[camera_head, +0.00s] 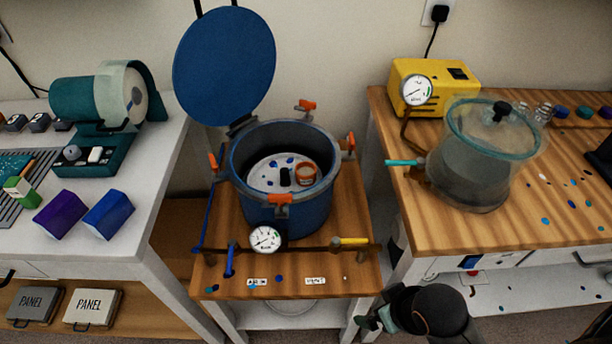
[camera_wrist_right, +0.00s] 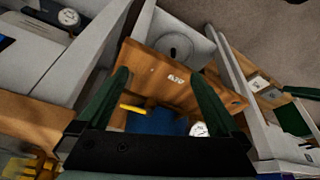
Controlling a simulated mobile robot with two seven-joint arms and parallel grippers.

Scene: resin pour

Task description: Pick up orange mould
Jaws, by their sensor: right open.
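The orange mould (camera_head: 306,173) is a small round cup. It sits inside the open blue pressure pot (camera_head: 285,212), on the right part of a pale, blue-speckled plate (camera_head: 262,175). A small black object (camera_head: 285,177) stands to its left. My right gripper (camera_head: 369,321) is low at the front right of the pot's table, well apart from the mould. In the right wrist view its two green fingers (camera_wrist_right: 164,85) are spread with nothing between them. That view shows part of the blue pot, but not the mould.
The pot's blue lid (camera_head: 224,65) is raised behind it. Orange clamps (camera_head: 279,199) line the rim. A gauge (camera_head: 265,239) and yellow-handled valve (camera_head: 350,242) are in front. A clear chamber (camera_head: 470,165) and yellow pump (camera_head: 407,75) stand on the right bench.

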